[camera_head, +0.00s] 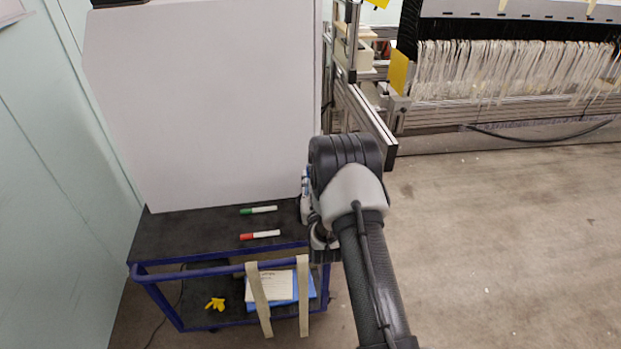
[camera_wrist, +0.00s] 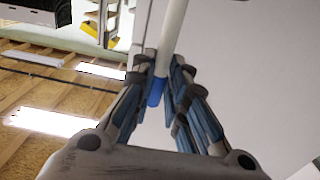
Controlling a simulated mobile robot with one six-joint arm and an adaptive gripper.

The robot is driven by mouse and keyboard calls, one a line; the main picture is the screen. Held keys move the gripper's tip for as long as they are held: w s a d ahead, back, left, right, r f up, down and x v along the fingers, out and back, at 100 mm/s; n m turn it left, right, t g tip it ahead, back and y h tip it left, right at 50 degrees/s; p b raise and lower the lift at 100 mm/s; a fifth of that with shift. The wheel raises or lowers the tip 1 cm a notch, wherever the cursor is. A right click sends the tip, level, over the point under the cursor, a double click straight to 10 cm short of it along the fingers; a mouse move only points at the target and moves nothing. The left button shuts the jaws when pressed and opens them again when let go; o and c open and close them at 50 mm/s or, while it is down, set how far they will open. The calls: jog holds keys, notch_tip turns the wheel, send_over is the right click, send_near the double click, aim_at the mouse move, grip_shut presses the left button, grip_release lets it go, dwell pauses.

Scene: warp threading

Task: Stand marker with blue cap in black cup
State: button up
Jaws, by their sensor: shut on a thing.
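My gripper (camera_wrist: 161,72) is shut on the marker with the blue cap. In the wrist view the marker's white body (camera_wrist: 174,30) runs up between the fingertips, and its blue end (camera_wrist: 155,92) points back toward the palm. In the head view my arm hides most of the gripper and the marker, at the right end of the dark cart top (camera_head: 185,232). I cannot make out the black cup in either view; it may be hidden behind my arm.
A green-capped marker (camera_head: 259,210) and a red-capped marker (camera_head: 260,235) lie on the cart top. A large white board (camera_head: 205,100) stands behind them. The lower shelf holds papers (camera_head: 270,287) and a yellow item (camera_head: 215,304). The loom (camera_head: 500,70) is at the back right.

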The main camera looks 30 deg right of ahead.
jog(key=shift+f, duration=1.85)
jog(key=o, duration=0.9)
jog(key=shift+c, duration=0.2)
jog(key=shift+s, duration=0.1)
jog(key=v, duration=1.2)
